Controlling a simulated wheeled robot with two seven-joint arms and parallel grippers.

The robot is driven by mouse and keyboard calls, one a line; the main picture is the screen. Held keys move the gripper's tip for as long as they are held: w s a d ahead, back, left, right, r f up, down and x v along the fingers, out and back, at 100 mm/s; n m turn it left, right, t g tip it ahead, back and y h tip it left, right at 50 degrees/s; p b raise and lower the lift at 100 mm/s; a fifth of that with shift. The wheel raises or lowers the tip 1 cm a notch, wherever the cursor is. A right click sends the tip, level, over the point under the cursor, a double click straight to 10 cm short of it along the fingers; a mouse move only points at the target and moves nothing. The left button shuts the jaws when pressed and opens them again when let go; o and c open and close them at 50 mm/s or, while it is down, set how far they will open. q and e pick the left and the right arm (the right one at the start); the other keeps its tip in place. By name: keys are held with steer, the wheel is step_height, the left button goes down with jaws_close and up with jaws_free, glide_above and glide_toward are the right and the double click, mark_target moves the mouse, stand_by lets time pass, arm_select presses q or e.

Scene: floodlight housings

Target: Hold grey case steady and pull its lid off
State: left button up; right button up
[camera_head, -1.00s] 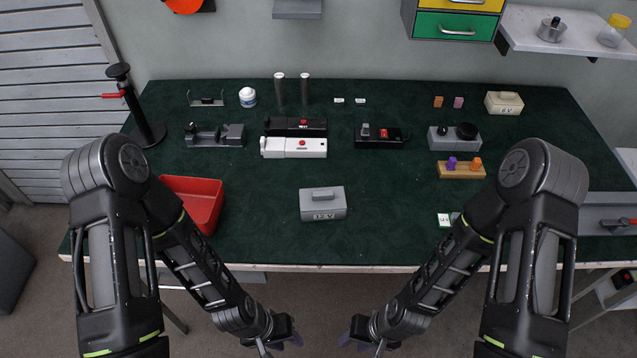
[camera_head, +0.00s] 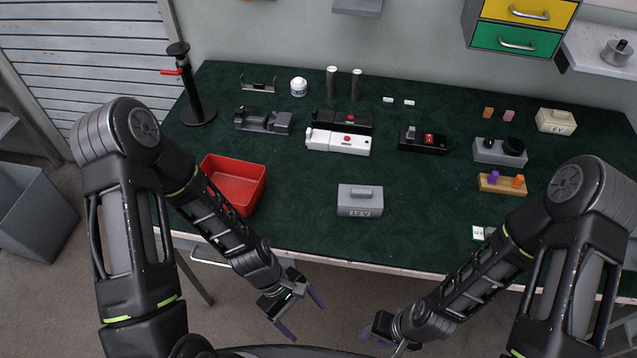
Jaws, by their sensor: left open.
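My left gripper (camera_head: 302,315) is open and empty, with purple fingertips spread apart, in front of the bench edge and to the left of the case. My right gripper (camera_head: 382,341) is low at the bottom of the view, also in front of the bench edge. Its fingers are partly hidden, and I cannot tell how far apart they are. Neither gripper touches the case.
A red bin (camera_head: 236,184) stands left of the case. Behind are a white device (camera_head: 338,141), a black device (camera_head: 423,140) and a small beige case marked "6 V" (camera_head: 556,121). A wooden block with pegs (camera_head: 502,184) lies to the right. The bench around the grey case is clear.

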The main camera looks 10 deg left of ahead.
arm_select(q)
steer(key=shift+o, duration=0.4)
steer(key=w+r+n+g+h, duration=0.1)
steer(key=w+r+n+h, duration=0.2)
steer(key=r+n, duration=0.4)
steer(key=w+n, duration=0.1)
steer(key=n, duration=0.2)
steer(key=shift+a+r, duration=0.35)
steer(key=shift+r, duration=0.05)
steer(key=w+r+n+h, duration=0.3)
steer(key=w+r+n, duration=0.25)
steer(key=r, duration=0.35)
steer(key=m+t+h, duration=0.2)
steer(key=m+t, duration=0.2)
steer(key=m, duration=0.4)
glide_toward(351, 194)
steer(key=shift+w+d+f, duration=0.15)
steer(key=shift+w+f, duration=0.05)
steer(key=shift+f, duration=0.25)
steer(key=shift+w+d+f, duration=0.15)
steer(key=shift+w+f, duration=0.05)
steer(key=shift+f, duration=0.2)
steer(key=x, duration=1.2)
steer(key=shift+w+r, duration=0.1)
steer(key=shift+c, duration=0.3)
